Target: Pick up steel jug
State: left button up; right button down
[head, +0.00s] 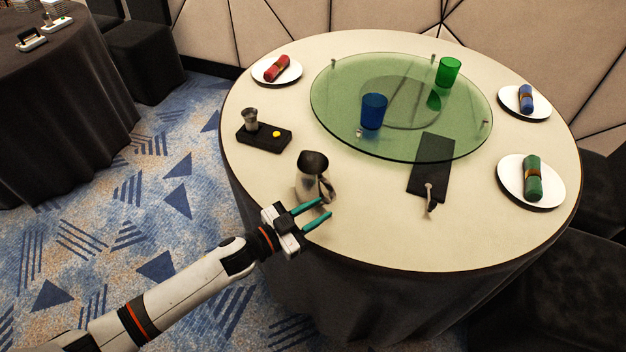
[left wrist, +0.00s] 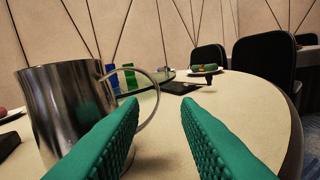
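The steel jug (head: 311,176) stands upright on the near left part of the round table. Its handle is on its right side. My left gripper (head: 318,209) has green fingers, is open and empty, and sits just in front of the jug's lower right side. In the left wrist view the jug (left wrist: 72,105) is large on the left, partly covered by the left finger. Its handle (left wrist: 148,100) reaches toward the gap between the open fingers (left wrist: 160,125), beyond the tips. The handle does not look gripped. My right gripper is not in view.
A black tray (head: 262,141) with a small metal cup (head: 250,118) is left of the jug. A green glass turntable (head: 330,100) carries a blue glass (head: 373,110) and a green glass (head: 448,71). A dark board (head: 433,158) lies right. The table front (head: 390,235) is clear.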

aim_at(333, 199)
pick_arm(q)
jog(key=x, duration=0.5)
jog(key=shift+r, duration=0.2)
jog(key=shift+a, duration=0.1)
grip_shut()
